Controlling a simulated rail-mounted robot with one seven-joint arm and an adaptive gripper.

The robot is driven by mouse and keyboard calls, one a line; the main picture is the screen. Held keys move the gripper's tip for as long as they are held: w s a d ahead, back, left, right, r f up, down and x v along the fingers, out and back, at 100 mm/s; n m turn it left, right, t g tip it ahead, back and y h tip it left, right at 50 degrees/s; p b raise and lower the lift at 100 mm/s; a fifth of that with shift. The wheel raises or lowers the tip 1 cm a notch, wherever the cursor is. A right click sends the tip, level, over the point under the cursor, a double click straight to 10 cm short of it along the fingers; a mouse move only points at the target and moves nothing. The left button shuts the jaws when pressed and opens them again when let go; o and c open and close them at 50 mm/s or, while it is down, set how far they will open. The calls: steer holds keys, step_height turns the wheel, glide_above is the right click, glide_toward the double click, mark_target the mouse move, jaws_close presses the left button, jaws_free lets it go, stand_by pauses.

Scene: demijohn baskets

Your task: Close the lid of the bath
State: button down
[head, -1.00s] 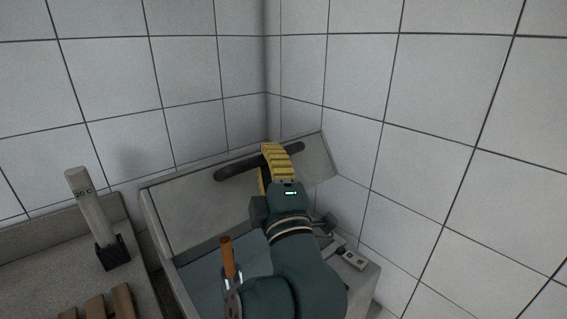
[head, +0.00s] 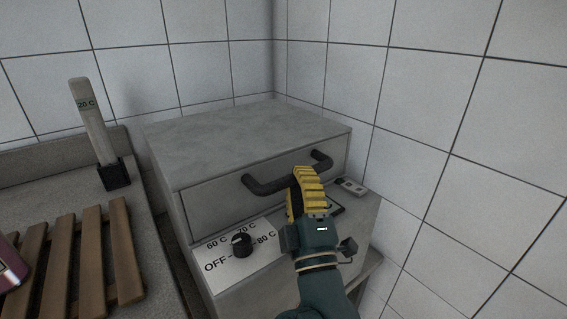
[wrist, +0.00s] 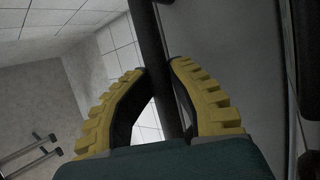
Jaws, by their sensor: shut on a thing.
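The grey bath (head: 199,222) stands in the tiled corner in the head view. Its lid (head: 240,140) lies down over the top, flat surface upward, with its front face toward me. A dark bar handle (head: 265,186) runs across that front face. My gripper (head: 303,180), with yellow ribbed fingers, is at the middle of the handle and shut on it. In the wrist view the handle (wrist: 152,50) passes between my two fingers (wrist: 157,68). The bath's inside is hidden by the lid.
A dial (head: 241,243) with temperature marks sits on the bath's front. A small grey device (head: 351,186) lies to the right of my gripper. At the left are a wooden slatted rack (head: 88,250) and an upright thermometer-like post (head: 92,120). Tiled walls close in behind and right.

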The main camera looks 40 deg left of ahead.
steer(key=c, duration=1.3)
jaws_free()
steer(key=shift+a+f+g, duration=0.25)
steer(key=shift+a+g, duration=0.05)
steer(key=o, duration=0.3)
steer(key=shift+a+r, duration=0.15)
steer(key=shift+r, duration=0.05)
steer(key=shift+d, duration=0.25)
steer(key=shift+d, duration=0.1)
steer(key=v, duration=1.1)
steer(key=shift+s+d+f, duration=0.1)
steer(key=shift+s+f, duration=0.25)
